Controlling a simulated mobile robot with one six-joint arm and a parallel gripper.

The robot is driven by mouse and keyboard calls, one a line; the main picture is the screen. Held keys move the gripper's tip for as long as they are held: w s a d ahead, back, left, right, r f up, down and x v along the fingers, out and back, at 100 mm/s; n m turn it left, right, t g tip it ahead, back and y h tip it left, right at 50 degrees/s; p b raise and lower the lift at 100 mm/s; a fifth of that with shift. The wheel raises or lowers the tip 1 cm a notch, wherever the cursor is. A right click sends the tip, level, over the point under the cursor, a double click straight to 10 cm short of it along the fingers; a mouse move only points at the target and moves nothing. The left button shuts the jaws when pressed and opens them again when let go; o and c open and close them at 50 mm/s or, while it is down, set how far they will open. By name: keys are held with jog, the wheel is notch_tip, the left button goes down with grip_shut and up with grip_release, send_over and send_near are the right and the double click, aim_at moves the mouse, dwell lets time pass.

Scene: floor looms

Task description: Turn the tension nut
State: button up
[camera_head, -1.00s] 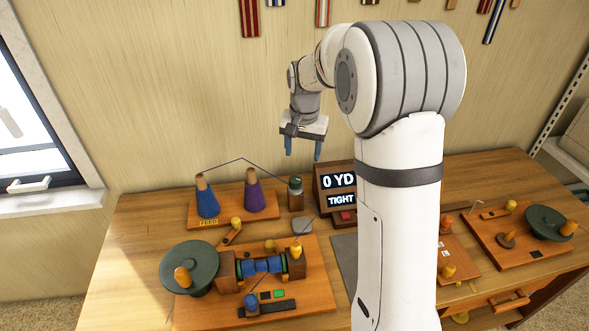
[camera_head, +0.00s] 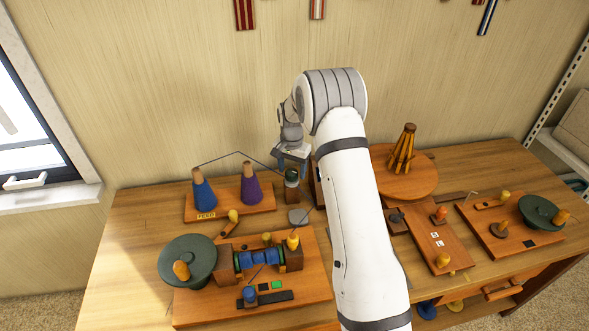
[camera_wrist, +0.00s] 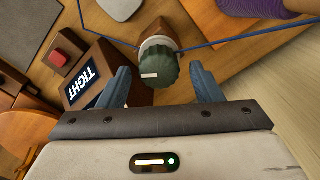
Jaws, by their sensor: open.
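The tension nut (camera_wrist: 160,72) is a dark green ribbed knob with a pale mark on its side, on top of a wooden post. It also shows in the head view (camera_head: 292,177), just below my gripper (camera_head: 290,165). In the wrist view, my gripper (camera_wrist: 160,70) is open, with one blue finger left of the nut and one right. A clear gap shows on both sides, and neither finger appears to touch it. Whether the fingertips reach down to the nut's height is hard to tell. Blue yarn (camera_wrist: 240,36) passes at the post.
A display box (camera_wrist: 92,80) reading TIGHT stands close to the left finger, with a red button (camera_wrist: 58,58) beyond. Blue (camera_head: 204,193) and purple (camera_head: 251,188) yarn cones stand left of the post. A winder with a green wheel (camera_head: 188,262) sits in front.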

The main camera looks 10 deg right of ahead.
jog(key=shift+f, duration=0.6)
jog(key=c, duration=0.9)
jog(key=shift+d, duration=0.3)
jog(key=shift+c, duration=0.4)
jog(key=shift+a, duration=0.25)
jog(key=shift+n, duration=0.3)
